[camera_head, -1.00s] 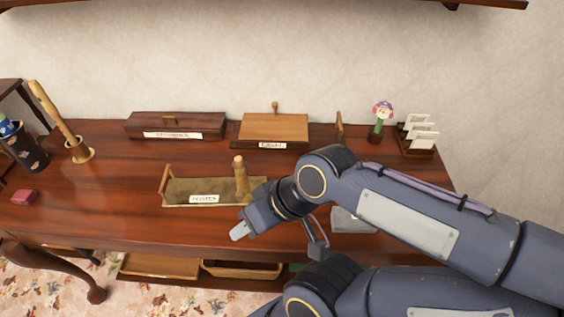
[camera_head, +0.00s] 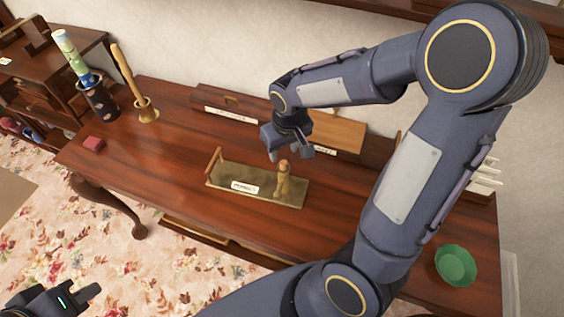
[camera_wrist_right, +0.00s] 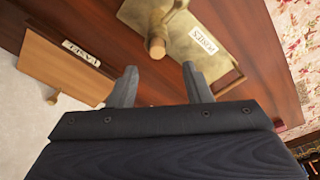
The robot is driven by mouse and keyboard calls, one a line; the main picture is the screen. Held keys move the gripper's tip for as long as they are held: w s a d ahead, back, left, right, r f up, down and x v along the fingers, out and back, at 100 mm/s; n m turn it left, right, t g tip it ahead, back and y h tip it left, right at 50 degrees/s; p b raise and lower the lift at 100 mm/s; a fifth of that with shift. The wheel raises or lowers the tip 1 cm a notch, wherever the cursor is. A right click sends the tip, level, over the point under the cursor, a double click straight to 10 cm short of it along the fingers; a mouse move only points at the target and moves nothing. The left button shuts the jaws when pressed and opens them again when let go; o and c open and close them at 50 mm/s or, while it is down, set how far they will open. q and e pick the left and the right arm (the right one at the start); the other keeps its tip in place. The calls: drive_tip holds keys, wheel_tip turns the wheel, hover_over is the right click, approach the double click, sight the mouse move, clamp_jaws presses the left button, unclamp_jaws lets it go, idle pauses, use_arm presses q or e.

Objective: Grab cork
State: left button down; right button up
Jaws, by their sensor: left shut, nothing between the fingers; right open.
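A tan, cork-like peg (camera_head: 283,180) stands upright near the right end of an olive-green tray (camera_head: 225,172) with a white label. I cannot tell for sure that this peg is the cork. My right gripper (camera_head: 288,153) is open and empty, pointing down above the table just behind the tray. In the right wrist view, the peg (camera_wrist_right: 157,46) lies ahead of the spread fingertips (camera_wrist_right: 161,84), apart from them. The tray (camera_wrist_right: 215,76) also shows there. My left gripper (camera_head: 88,292) is shut and empty at the lower left, away from the table, partly cut off.
A lidded wooden box (camera_head: 232,113) and a lighter-topped box (camera_head: 345,136) stand behind, the latter partly hidden by my arm. A wooden holder with a stick (camera_head: 147,110), a dark cup (camera_head: 100,104) and a red block (camera_head: 93,144) are left. A green bowl (camera_head: 456,266) is right.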

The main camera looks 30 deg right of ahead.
sight(284, 163)
drive_tip(key=f+b, duration=0.1)
drive_tip(key=f, duration=0.1)
drive_tip(key=f+b, duration=0.1)
drive_tip(key=f, duration=0.1)
drive_tip(key=f+b, duration=0.2)
drive_tip(key=shift+w+d, duration=0.2)
drive_tip(key=shift+w, duration=0.05)
drive_tip(key=shift+r, duration=0.1)
clamp_jaws()
